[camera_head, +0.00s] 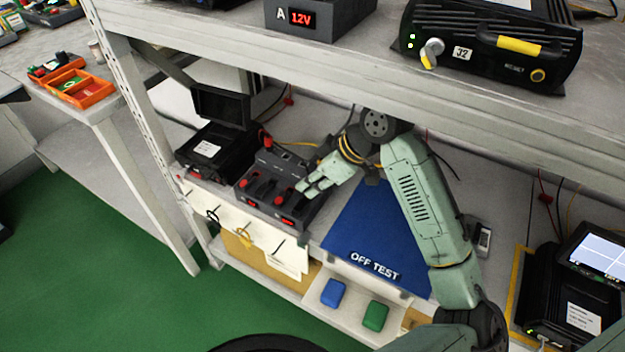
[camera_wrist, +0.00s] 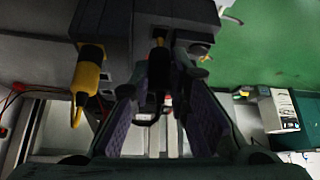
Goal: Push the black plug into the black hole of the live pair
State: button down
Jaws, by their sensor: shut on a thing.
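My gripper (camera_head: 304,188) reaches in under the shelf to the right side of a dark grey unit (camera_head: 262,163) with red plugs or knobs and red lights on its front. In the wrist view the two fingers (camera_wrist: 160,95) are shut on a black plug (camera_wrist: 158,70), with a short black cable curling below it. The plug's tip meets or nearly meets the face of a dark box (camera_wrist: 185,12); I cannot tell how deep it sits. The black hole is hidden behind the plug and fingers.
In the wrist view a yellow plug (camera_wrist: 88,68) sits close on the left. A black case with a raised lid (camera_head: 205,150) stands left of the unit. A blue OFF TEST mat (camera_head: 365,225) lies right. The shelf edge (camera_head: 330,85) is overhead.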

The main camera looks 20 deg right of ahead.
jog(key=shift+f+b, duration=1.2)
jog(key=shift+f, duration=0.05)
dwell(1.1)
jog(key=c, duration=1.4)
grip_release()
jog(key=shift+c, duration=0.2)
jog(key=shift+c, duration=0.2)
jog(key=o, duration=0.4)
jog(key=shift+c, duration=0.2)
jog(key=shift+o, duration=0.3)
jog(key=shift+d, duration=0.1)
jog(key=shift+r+p, duration=2.15)
jog(key=shift+r, duration=0.65)
